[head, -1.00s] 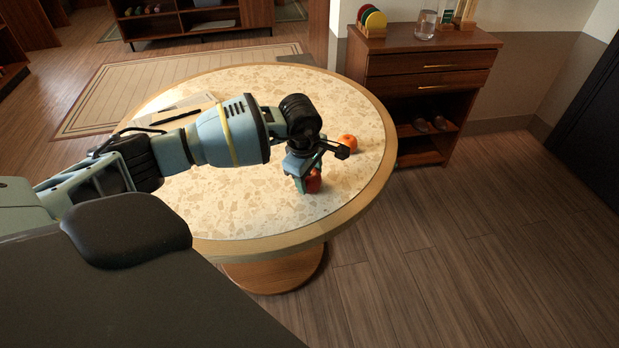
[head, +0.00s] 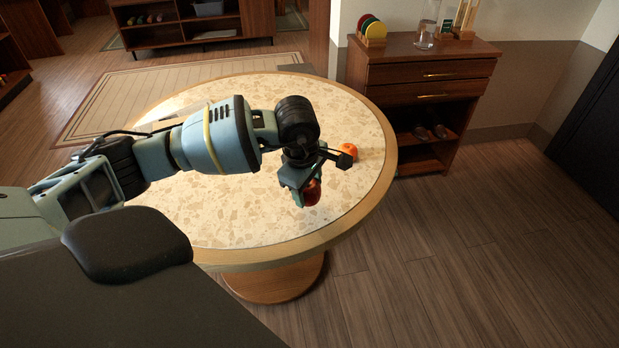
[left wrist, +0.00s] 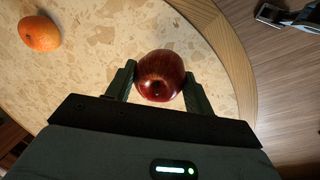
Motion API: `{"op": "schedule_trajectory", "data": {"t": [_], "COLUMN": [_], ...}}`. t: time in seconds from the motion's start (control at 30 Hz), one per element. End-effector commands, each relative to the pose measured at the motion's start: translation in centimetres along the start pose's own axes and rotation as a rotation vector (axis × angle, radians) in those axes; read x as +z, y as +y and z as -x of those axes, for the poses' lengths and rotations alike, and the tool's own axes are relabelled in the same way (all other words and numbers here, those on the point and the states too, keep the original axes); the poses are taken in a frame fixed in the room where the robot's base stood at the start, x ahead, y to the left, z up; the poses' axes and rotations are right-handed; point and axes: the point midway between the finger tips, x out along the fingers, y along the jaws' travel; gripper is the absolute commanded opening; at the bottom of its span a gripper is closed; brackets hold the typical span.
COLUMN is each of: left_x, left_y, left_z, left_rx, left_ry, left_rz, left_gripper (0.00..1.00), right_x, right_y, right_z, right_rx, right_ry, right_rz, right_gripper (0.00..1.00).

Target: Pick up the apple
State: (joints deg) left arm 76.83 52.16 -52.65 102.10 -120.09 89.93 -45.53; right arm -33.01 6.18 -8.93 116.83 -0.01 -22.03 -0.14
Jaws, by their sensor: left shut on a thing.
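The red apple (head: 312,193) is between the fingers of my left gripper (head: 303,193), which is shut on it. The left wrist view shows the dark red apple (left wrist: 160,76) held between both fingertips of the left gripper (left wrist: 160,84). The gripper points down over the right part of the round table (head: 240,225). In the head view the gripper partly hides the apple. I cannot tell exactly how far the apple is above the tabletop.
An orange (head: 348,151) lies on the table beyond the gripper; it also shows in the left wrist view (left wrist: 39,33). A wooden cabinet (head: 428,70) with a glass vessel (head: 427,30) stands behind the table. The tabletop around the apple is clear.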

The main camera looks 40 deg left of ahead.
Motion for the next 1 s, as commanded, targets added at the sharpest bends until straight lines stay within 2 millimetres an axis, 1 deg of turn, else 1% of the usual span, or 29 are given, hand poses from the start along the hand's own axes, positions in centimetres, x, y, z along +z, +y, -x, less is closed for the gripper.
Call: {"op": "schedule_trajectory", "data": {"t": [0.03, 0.2, 0.4, 0.5, 0.7, 0.87, 1.0], "left_x": [0.5, 2.5, 4.2, 4.8, 5.4, 5.5, 5.6], "left_y": [-1.1, -4.4, -7.5, -8.5, -9.6, -9.7, -9.5], "left_z": [0.2, 1.2, 2.0, 2.4, 2.7, 2.7, 2.9], "left_rx": [-0.001, -0.001, -0.002, -0.001, -0.001, -0.001, 0.0], "left_ry": [0.0, 0.0, 0.0, 0.0, 0.0, 0.0, -0.007], "left_rz": [-0.005, -0.005, -0.003, -0.003, -0.001, 0.0, -0.042], "left_gripper": [0.29, 0.29, 0.29, 0.29, 0.29, 0.29, 0.29], "right_x": [0.1, 0.3, 0.2, 0.0, -0.5, -0.5, -0.4], "right_y": [0.0, 0.0, 0.0, 0.1, 0.2, 0.2, 0.1], "right_z": [0.0, -0.1, -0.3, -0.5, -0.7, -0.7, -0.7], "right_rx": [0.0, -0.001, 0.0, 0.0, 0.001, 0.001, 0.001], "right_ry": [-0.002, -0.004, -0.002, 0.003, 0.013, 0.013, 0.012], "right_rz": [0.0, -0.001, 0.0, 0.0, 0.002, 0.002, 0.002], "right_gripper": [0.0, 0.0, 0.0, 0.0, 0.0, 0.0, 0.0]}}
